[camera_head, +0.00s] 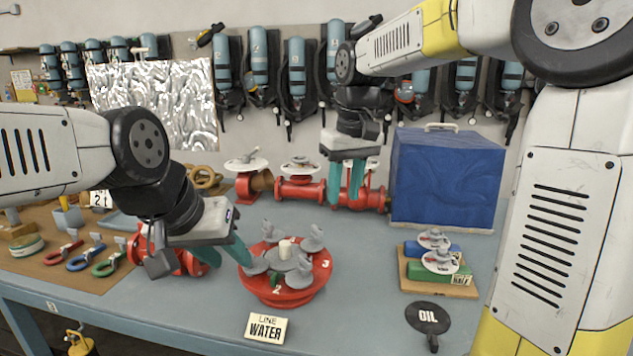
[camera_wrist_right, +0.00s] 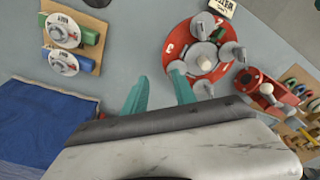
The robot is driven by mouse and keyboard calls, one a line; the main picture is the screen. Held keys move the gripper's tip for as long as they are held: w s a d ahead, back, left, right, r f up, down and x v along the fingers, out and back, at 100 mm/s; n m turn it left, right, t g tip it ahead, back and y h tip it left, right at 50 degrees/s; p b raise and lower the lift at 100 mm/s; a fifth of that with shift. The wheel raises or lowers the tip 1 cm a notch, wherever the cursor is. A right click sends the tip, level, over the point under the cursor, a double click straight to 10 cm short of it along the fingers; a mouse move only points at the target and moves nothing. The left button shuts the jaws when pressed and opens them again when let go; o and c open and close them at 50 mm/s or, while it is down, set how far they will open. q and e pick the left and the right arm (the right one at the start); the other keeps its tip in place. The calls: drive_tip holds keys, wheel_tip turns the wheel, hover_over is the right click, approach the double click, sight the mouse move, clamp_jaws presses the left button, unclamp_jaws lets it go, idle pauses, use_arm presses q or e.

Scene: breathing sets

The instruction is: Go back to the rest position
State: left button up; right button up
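My left gripper (camera_head: 231,261) is low over the table at the left side of a round red valve manifold (camera_head: 285,294). Its teal fingers are apart with nothing seen between them. The right fingertip is close to a grey lever (camera_head: 256,265); I cannot tell if they touch. My right gripper (camera_head: 344,203) hangs fingers down above the table, in front of the red pipe valves (camera_head: 302,190). Its fingers are apart and empty, also in the right wrist view (camera_wrist_right: 156,92). The manifold shows there too (camera_wrist_right: 200,52), apart from the fingers.
A blue box (camera_head: 446,180) stands right of my right gripper. Green and blue valve blocks (camera_head: 425,271) sit on a board at the right. Coloured carabiners (camera_head: 110,262) lie at the left.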

drive_tip(key=s+d+f+m+t, duration=0.2)
drive_tip(key=s+d, duration=0.2)
drive_tip(key=s, duration=0.4)
drive_tip(key=s+d+f+m+t+y, duration=0.1)
drive_tip(key=s+d, duration=0.3)
drive_tip(key=s, duration=0.5)
drive_tip(key=shift+s+d+f+m+t, duration=0.2)
drive_tip(key=shift+f+m+t, duration=0.3)
drive_tip(key=shift+m+t, duration=0.3)
drive_tip(key=shift+w, duration=0.1)
